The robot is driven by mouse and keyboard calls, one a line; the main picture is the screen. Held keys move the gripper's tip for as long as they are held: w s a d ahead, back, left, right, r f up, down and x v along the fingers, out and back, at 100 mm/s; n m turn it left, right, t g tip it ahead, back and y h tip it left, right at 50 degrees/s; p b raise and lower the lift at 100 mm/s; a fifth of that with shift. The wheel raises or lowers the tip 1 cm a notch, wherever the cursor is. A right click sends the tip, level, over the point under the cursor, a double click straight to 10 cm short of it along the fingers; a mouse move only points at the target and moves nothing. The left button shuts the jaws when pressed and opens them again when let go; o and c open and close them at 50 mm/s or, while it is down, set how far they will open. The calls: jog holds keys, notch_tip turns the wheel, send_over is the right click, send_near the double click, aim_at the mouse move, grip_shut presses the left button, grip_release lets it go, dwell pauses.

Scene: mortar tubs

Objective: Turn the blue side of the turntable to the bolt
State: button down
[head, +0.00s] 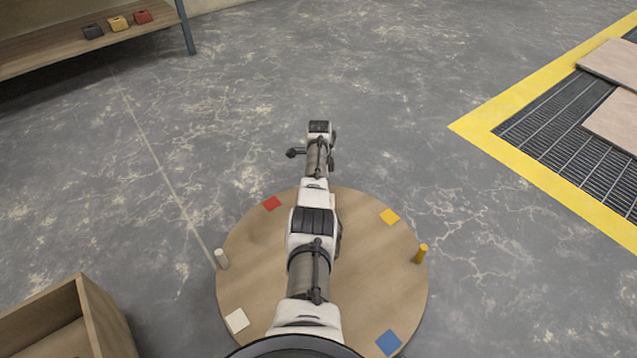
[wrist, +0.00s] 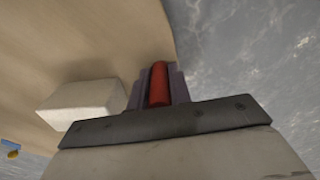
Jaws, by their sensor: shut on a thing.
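The round wooden turntable (head: 255,290) lies below my arm in the head view. Its blue square (head: 388,342) is at the near right of the rim, with a yellow square (head: 390,217) far right, a red square (head: 271,203) far left and a white square (head: 237,321) near left. A pale peg (head: 221,259) stands at the left edge and a yellow peg (head: 422,254) at the right. In the wrist view my gripper (wrist: 158,88) is shut on a red peg (wrist: 158,82) near the turntable's edge. My arm hides that peg in the head view. I cannot identify the bolt.
A pale block (wrist: 82,104) shows beside my gripper. A wooden box (head: 85,310) stands at the near left, a shelf (head: 60,50) with small coloured tubs at the far left. A yellow-framed grate (head: 545,130) with boards is at right. The floor beyond the turntable is clear.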

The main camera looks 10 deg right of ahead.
dwell(0.3)
jog(key=c, duration=1.3)
grip_release()
notch_tip(320, 180, up, 14)
jog(key=p, duration=0.6)
jog(key=shift+f, duration=0.1)
